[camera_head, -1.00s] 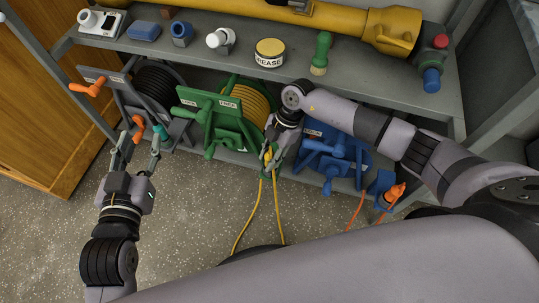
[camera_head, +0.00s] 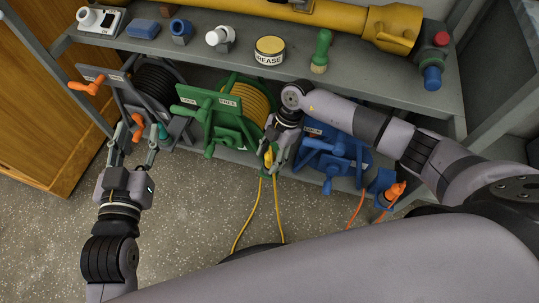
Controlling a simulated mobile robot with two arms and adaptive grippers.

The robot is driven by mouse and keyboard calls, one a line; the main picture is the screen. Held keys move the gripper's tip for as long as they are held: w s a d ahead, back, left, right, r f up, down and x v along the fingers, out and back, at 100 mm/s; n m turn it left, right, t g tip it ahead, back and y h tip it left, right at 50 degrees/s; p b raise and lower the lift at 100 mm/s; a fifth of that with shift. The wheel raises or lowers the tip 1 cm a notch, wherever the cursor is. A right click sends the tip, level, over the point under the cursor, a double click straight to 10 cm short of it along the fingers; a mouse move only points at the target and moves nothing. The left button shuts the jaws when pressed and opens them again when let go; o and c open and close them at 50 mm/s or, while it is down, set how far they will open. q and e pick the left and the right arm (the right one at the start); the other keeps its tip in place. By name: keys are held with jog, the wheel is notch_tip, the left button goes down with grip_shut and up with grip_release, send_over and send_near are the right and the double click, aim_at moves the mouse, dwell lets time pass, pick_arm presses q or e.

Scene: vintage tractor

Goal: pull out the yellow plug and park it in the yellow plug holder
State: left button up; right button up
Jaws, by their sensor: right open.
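The yellow plug (camera_head: 268,157) is in front of the green reel, with a yellow cable (camera_head: 278,210) running down from it to the floor. A small green part shows around and below the plug; I cannot tell which part is the yellow plug holder. My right gripper (camera_head: 273,166) points down at the plug with its fingers apart, beside it. The fingers partly hide the plug and what it sits in. My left gripper (camera_head: 134,142) is open and empty, in front of the black reel, with its fingers pointing up the picture.
The green reel (camera_head: 222,109) holds yellow cable. A black reel (camera_head: 155,85) stands left and a blue reel (camera_head: 333,155) right. An orange plug (camera_head: 396,191) sits in a blue holder. The shelf (camera_head: 345,75) above holds a grease tin (camera_head: 269,50) and other items.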

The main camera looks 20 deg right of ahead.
notch_tip(320, 180, up, 10)
dwell(0.7)
dwell(0.5)
